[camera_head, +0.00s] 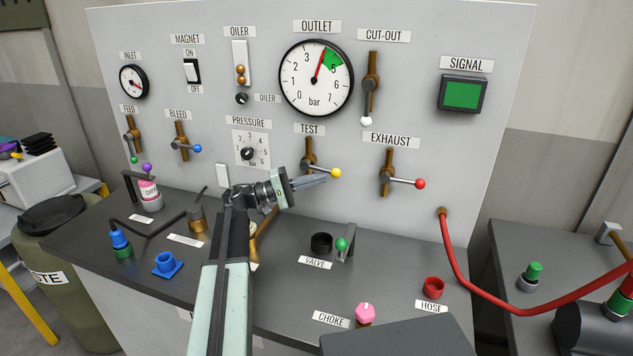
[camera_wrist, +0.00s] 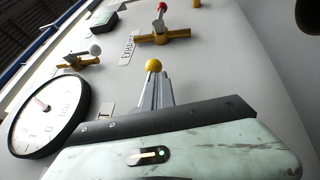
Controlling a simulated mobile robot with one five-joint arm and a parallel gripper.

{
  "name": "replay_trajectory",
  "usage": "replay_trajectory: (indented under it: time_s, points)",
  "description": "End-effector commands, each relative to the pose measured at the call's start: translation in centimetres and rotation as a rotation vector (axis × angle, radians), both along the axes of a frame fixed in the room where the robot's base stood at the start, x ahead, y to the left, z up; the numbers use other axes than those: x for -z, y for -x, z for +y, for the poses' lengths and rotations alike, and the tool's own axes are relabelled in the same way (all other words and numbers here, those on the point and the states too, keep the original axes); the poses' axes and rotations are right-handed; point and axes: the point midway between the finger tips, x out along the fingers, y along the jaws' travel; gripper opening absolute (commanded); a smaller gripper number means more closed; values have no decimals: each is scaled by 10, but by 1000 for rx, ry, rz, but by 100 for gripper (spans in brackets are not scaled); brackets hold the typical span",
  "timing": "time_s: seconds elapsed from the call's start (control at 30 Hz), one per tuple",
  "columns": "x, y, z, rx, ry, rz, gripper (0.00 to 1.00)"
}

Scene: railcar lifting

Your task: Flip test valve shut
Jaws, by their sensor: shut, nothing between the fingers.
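The test valve (camera_head: 308,155) is a brass fitting on the grey panel under the TEST label. Its lever points right and slightly down, crosswise to the upright brass body, and ends in a yellow ball (camera_head: 336,173). My gripper (camera_head: 321,180) is shut and empty, with its tips just below and left of the yellow ball. In the wrist view, the yellow ball (camera_wrist: 153,65) shows right at the tips of my closed fingers (camera_wrist: 157,80). I cannot tell whether they touch it. The rest of the test valve is hidden there.
The exhaust valve (camera_head: 386,175) with its red ball is to the right. The cut-out valve (camera_head: 371,75) hangs above, its white ball down. The outlet gauge (camera_head: 316,78) needle stands between 4 and 5. A black cup (camera_head: 321,243) and a green-knobbed bracket (camera_head: 343,244) stand on the bench below.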

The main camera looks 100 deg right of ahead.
Motion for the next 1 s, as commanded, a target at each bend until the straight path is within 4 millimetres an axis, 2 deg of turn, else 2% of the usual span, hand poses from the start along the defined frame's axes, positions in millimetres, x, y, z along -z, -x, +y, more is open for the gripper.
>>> replay_trajectory:
  time_s: [0.67, 0.77, 1.0]
  points:
    - [-1, 0, 1, 2, 0, -1, 0]
    - [2, -8, 1, 1, 1, -1, 0]
    - [12, -52, 0, 0, 1, -1, 0]
